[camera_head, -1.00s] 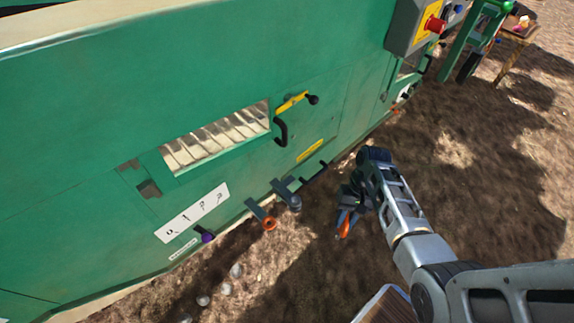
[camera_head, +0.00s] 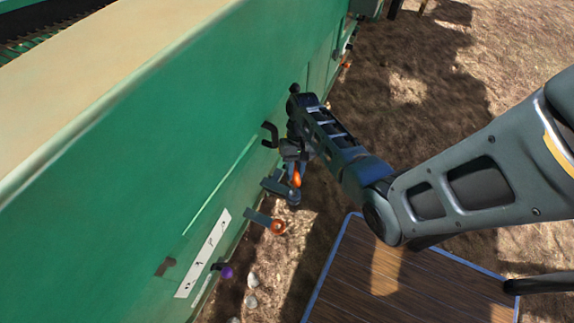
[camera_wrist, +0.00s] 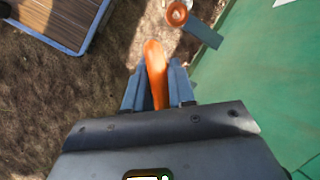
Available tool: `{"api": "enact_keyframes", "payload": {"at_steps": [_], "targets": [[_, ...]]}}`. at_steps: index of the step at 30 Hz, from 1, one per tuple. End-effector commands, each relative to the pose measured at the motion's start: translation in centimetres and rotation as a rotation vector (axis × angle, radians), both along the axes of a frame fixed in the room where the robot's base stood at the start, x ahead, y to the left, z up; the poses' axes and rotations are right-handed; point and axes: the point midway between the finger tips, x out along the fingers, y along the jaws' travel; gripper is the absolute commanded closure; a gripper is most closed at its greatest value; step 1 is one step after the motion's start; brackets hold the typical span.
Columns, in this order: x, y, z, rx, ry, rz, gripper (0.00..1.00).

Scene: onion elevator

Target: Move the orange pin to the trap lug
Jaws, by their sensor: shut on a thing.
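The orange pin (camera_wrist: 156,72) is between the fingers of my gripper (camera_wrist: 158,90) in the wrist view, its rounded end pointing away from the palm. In the head view the orange pin (camera_head: 296,178) shows below my gripper (camera_head: 293,160), close to the green wall. A grey lug with an orange ring (camera_head: 278,226) sticks out from the wall, nearer to me. In the wrist view the orange ring (camera_wrist: 177,13) is ahead of the pin tip and to the right, apart from it. A second grey lug (camera_head: 272,185) is just below my gripper. I cannot tell which lug is the trap lug.
The green machine wall (camera_head: 150,150) fills the left side. A black hook handle (camera_head: 269,135) and a purple knob (camera_head: 226,271) stick out from it. A wooden deck with a blue edge (camera_head: 400,280) lies at the lower right. Bare ground lies beyond the arm.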

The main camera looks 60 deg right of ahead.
Motion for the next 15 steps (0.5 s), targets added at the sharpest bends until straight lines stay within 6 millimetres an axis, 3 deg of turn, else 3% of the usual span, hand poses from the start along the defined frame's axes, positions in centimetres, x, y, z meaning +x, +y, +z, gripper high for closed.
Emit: {"api": "enact_keyframes", "payload": {"at_steps": [15], "targets": [[0.0, 0.0, -1.5, 0.000, 0.000, 0.000, 1.00]]}}
